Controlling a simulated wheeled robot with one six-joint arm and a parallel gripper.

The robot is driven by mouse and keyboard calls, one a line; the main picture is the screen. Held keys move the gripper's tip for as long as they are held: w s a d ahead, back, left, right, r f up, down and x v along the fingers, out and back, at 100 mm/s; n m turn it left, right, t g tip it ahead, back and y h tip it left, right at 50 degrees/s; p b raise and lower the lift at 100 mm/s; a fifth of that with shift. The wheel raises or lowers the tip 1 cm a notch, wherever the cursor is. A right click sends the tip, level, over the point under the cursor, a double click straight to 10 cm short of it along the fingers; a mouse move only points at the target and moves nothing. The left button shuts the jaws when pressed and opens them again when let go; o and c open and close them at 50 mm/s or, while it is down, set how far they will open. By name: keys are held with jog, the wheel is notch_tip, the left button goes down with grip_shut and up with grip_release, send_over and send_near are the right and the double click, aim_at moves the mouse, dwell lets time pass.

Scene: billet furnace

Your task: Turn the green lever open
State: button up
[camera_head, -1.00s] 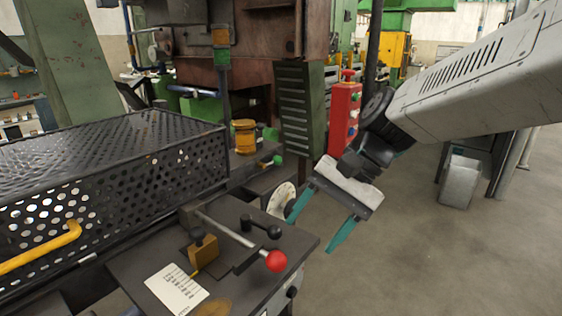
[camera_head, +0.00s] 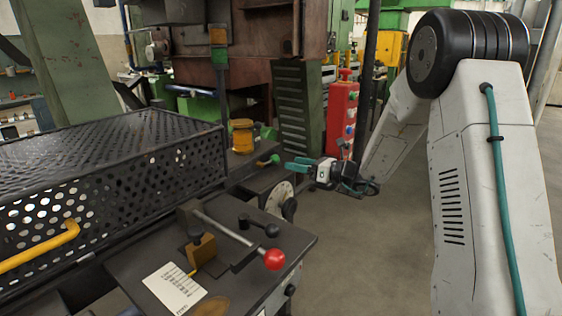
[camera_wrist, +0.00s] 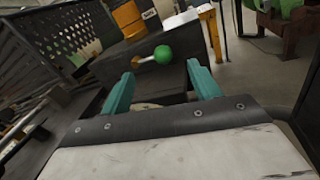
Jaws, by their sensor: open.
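The green lever shows as a green ball knob (camera_head: 275,159) on a short brass-coloured stem, on the side of the dark machine beside the yellow cylinder. In the wrist view the green knob (camera_wrist: 163,55) lies ahead of the fingertips, between their lines, with its stem pointing left. My gripper (camera_head: 290,166) has teal fingers and is close to the knob, to its right in the head view. In the wrist view my gripper (camera_wrist: 160,80) is open and empty, its two fingers wide apart. I cannot tell the exact gap to the knob.
A red-knobbed lever (camera_head: 274,259) and a white label plate (camera_head: 174,288) are on the front table. A perforated black guard (camera_head: 110,180) stands at left. A red control box (camera_head: 343,118) stands behind my gripper.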

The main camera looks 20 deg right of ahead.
aim_at(278, 159)
jog(key=x, duration=0.6)
jog(key=shift+a, duration=0.1)
grip_shut()
jog(key=shift+r, duration=0.1)
